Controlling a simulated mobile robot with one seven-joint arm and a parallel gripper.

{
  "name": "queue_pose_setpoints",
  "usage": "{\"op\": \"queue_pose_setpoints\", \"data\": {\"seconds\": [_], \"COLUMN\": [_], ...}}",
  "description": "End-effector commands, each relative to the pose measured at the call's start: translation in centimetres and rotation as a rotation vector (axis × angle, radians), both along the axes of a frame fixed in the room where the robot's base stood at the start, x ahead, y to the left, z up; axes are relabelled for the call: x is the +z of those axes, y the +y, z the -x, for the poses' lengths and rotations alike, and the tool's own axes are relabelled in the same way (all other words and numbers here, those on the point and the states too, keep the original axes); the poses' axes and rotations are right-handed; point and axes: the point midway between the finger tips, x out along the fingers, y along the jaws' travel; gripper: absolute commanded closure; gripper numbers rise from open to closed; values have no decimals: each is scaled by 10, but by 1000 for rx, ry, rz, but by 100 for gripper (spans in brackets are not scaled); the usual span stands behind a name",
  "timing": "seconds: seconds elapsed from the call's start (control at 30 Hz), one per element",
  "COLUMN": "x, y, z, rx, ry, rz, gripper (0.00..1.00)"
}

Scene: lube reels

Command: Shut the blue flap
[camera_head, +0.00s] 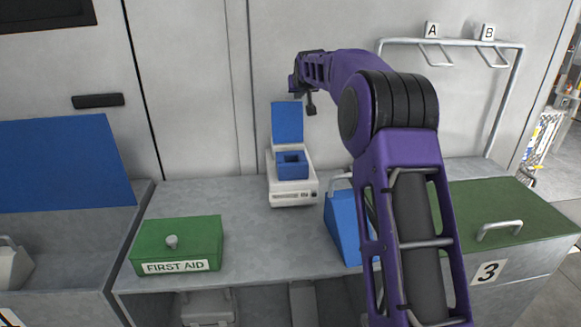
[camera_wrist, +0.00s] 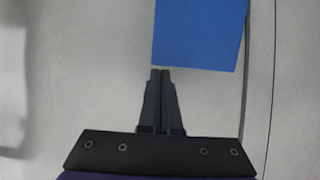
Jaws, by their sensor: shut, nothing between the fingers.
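A small blue flap (camera_head: 287,122) stands raised at the back of a white device (camera_head: 292,192) in the middle of the bench. A blue open-topped block (camera_head: 292,165) sits on the device in front of it. My gripper (camera_head: 310,108) is up near the flap's upper right side; its fingers are small in the head view. In the wrist view my gripper (camera_wrist: 160,73) is shut and empty, its tips just below the lower edge of a blue panel (camera_wrist: 199,35), which looks like the flap. I cannot tell whether they touch.
A green first aid box (camera_head: 178,245) stands left of the device, and a blue wedge (camera_head: 343,226) to its right, partly behind my arm. A large blue panel (camera_head: 65,162) is at far left, a green lid (camera_head: 510,215) at right. A metal rack (camera_head: 450,43) stands behind.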

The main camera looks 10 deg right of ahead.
Motion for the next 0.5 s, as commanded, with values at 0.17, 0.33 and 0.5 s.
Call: {"op": "queue_pose_setpoints", "data": {"seconds": [0.17, 0.33, 0.5], "x": [-1, -5, -10], "y": [0, 0, 0], "z": [0, 0, 0], "rx": [0, 0, 0], "ry": [0, 0, 0], "rz": [0, 0, 0], "gripper": [100, 100, 100]}}
